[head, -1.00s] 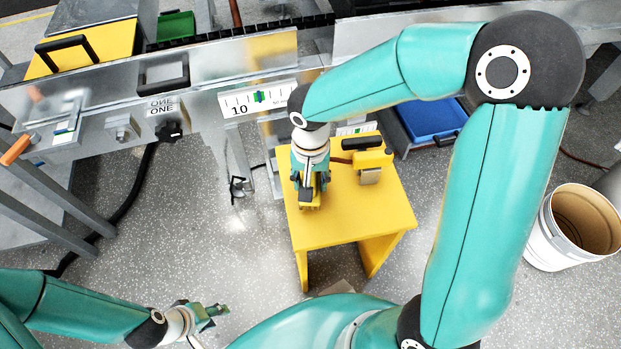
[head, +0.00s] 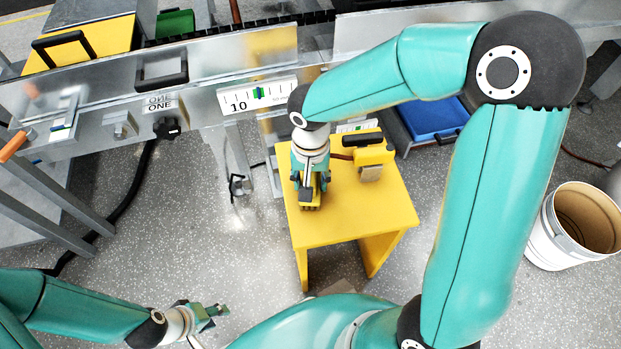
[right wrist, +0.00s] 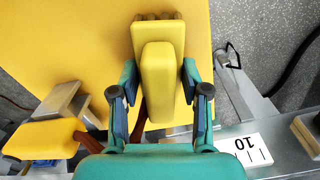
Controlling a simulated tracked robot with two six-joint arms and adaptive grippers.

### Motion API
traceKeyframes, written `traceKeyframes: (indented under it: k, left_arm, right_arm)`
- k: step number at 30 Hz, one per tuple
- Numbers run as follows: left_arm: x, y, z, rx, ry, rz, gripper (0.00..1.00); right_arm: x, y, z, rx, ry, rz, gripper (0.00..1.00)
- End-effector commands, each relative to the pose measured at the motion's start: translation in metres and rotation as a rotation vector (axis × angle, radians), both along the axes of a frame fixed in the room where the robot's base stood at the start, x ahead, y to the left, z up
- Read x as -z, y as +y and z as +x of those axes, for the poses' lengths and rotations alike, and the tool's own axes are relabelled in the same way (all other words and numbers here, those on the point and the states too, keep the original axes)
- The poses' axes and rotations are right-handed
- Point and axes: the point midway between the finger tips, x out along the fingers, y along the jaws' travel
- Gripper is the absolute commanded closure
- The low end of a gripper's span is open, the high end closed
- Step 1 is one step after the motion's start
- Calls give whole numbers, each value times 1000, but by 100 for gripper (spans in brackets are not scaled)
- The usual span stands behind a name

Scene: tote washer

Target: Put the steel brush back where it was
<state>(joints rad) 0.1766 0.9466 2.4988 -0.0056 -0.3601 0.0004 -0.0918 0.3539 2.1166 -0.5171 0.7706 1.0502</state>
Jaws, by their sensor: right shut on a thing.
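My right gripper (right wrist: 160,82) is shut on a yellow block-shaped tool (right wrist: 160,75), one finger on each side. The tool has a ridged far end, and its yellow end also shows below the gripper in the head view (head: 310,206). I cannot tell whether it is the steel brush, as no bristles show. It is at the left part of the yellow stand's top (head: 375,210); I cannot tell whether it touches. My left gripper (head: 214,313) is low over the floor, too small to read.
The metal washer frame (head: 215,80) with a scale plate (head: 258,95) runs behind the stand. A blue tray (head: 432,118) is behind right. A white bucket (head: 545,240) stands at the right. The stand's front and right top is clear.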

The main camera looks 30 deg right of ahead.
Motion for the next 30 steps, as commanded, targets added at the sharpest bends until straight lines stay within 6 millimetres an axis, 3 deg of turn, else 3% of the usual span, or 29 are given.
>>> traceKeyframes:
  k: [14,15,19,26,30]
  left_arm:
    - [5,0,0,0,0,0,60]
    - [5,0,0,0,0,0,60]
    - [5,0,0,0,0,0,60]
    - [5,0,0,0,0,0,60]
    - [5,0,0,0,0,0,60]
  right_arm:
    - [3,0,0,0,-1,-1,100]
    - [3,0,0,0,0,0,48]
    - [3,0,0,0,0,0,26]
    - [3,0,0,0,0,0,25]
    - [3,0,0,0,0,0,3]
